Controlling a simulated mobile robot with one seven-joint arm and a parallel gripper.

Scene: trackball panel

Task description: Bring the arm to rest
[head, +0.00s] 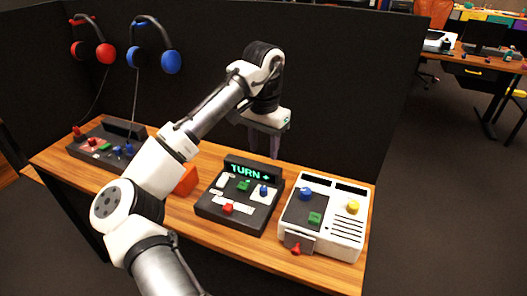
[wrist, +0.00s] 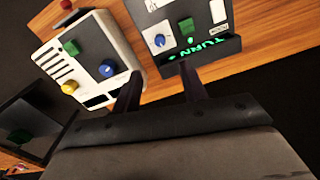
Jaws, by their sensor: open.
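My arm reaches up from the bottom of the head view, and my gripper (head: 263,154) points down at the back of the desk, near the dark partition. The gripper also shows in the wrist view (wrist: 159,72), its two dark fingers apart with nothing between them. The dark panel (head: 214,200) with the lit display (head: 251,172) reading "TURN" stands in front of and below it. The white panel (head: 346,239) with blue, green and yellow controls is to the right. In the wrist view the fingers appear beside the display's back edge, apparently above it.
The wooden desk (head: 190,215) carries a third dark panel (head: 90,160) at left and an orange object (head: 186,180) partly behind my arm. Red headphones (head: 105,53) and blue headphones (head: 171,62) hang on the dark partition (head: 340,80). A red knob (head: 296,249) sits at the front edge.

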